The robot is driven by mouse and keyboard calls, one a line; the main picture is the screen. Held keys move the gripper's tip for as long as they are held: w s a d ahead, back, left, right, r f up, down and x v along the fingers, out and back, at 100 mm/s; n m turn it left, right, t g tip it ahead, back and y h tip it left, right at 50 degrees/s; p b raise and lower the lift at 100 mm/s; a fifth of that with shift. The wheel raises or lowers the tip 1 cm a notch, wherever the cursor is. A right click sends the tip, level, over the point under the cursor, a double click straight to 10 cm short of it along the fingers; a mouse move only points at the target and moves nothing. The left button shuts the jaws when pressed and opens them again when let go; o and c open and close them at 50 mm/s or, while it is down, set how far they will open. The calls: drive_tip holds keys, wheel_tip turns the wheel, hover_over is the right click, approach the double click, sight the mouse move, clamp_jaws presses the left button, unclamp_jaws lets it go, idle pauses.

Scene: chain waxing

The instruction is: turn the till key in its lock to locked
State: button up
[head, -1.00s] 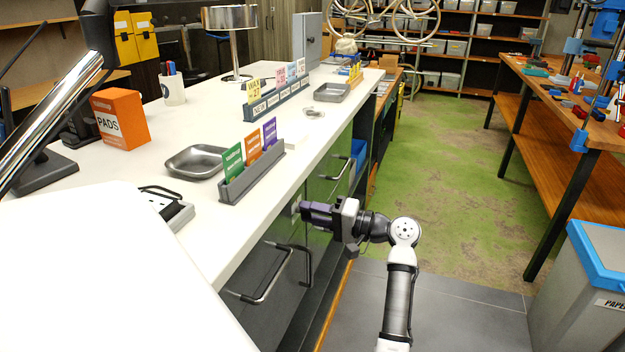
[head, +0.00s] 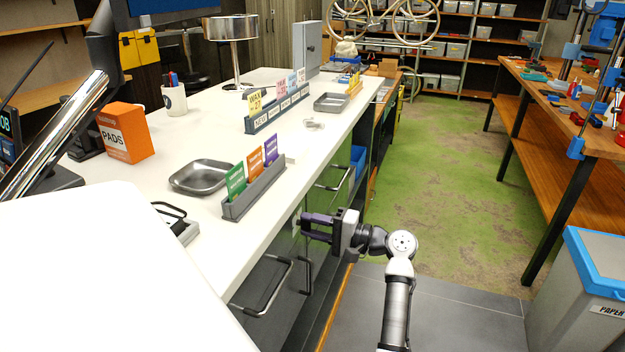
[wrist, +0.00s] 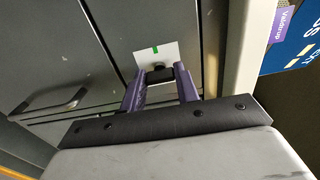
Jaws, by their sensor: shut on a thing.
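My gripper (head: 304,226) is at the front of the white counter, below its top edge, its purple fingers pointing at the drawer and door fronts. In the wrist view, the fingers are shut on the small black head of the till key (wrist: 159,76). Behind the key is a white plate (wrist: 147,54) with a green mark at its upper edge, on a grey front panel (wrist: 120,28). The lock itself is mostly hidden behind the key, and the fingers hide part of the plate. I cannot tell the key's exact angle.
The counter top (head: 285,170) overhangs close to the gripper. Black bar handles (head: 268,285) stick out from the fronts nearby. A card holder (head: 255,190) and a metal tray (head: 202,177) stand on the counter. The floor to the right is clear up to a bin (head: 585,285).

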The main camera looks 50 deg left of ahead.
drive_tip(key=o, duration=1)
drive_tip(key=b+v, duration=0.4)
drive_tip(key=v, duration=1)
